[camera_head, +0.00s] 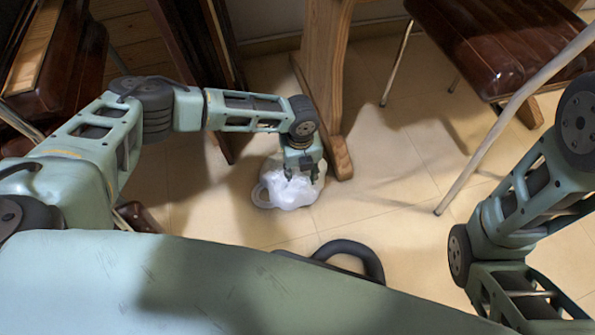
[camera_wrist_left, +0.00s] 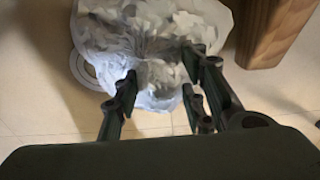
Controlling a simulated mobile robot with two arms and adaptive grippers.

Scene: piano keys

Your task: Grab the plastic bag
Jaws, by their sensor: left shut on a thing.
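A crumpled white, partly see-through plastic bag (camera_head: 289,190) is on the tiled floor beside a wooden leg. My left gripper (camera_head: 302,176) points down at it from above, with its fingertips at the bag's upper part. In the left wrist view, the bag (camera_wrist_left: 150,40) fills the upper middle, and its gathered part lies between the two fingers of my left gripper (camera_wrist_left: 160,88). The gripper is shut on the bag. Part of the bag is hidden by the fingers. My right arm shows at the right of the head view, but its gripper is out of view.
A thick wooden leg (camera_head: 325,90) stands close to the right of the bag. A brown-seated chair (camera_head: 490,40) with thin metal legs is at the upper right. Tiled floor (camera_head: 390,205) right of the bag is clear.

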